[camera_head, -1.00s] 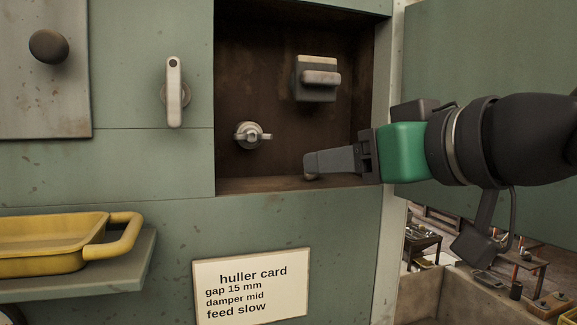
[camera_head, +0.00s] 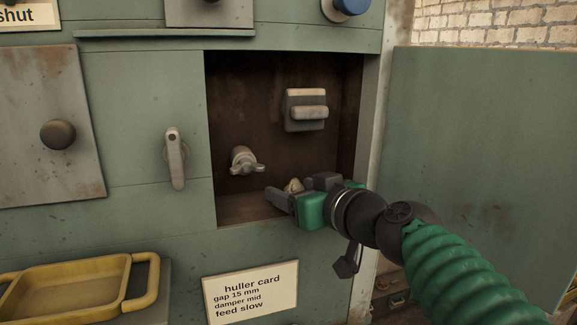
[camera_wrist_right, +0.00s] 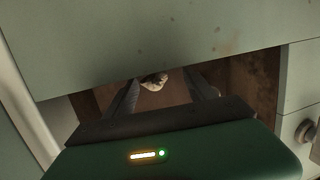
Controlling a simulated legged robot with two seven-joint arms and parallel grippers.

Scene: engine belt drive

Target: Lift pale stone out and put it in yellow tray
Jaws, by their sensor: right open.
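The pale stone (camera_head: 293,186) lies on the floor of the open recess, low and towards the right, partly hidden by my right gripper. My right gripper (camera_head: 290,187) reaches into the recess with its jaws open, one finger on each side of the stone. In the right wrist view the stone (camera_wrist_right: 154,81) shows between the far ends of the two fingers, and I cannot tell whether they touch it. The yellow tray (camera_head: 140,302) sits on a shelf at the lower left, and its visible inside is empty. My left gripper is not in view.
A wing-shaped knob (camera_head: 245,161) and a block with a handle (camera_head: 306,111) are on the recess back wall. A lever handle (camera_head: 175,158) is left of the opening. A green door (camera_head: 480,150) stands open at right. The huller card (camera_head: 251,292) is below.

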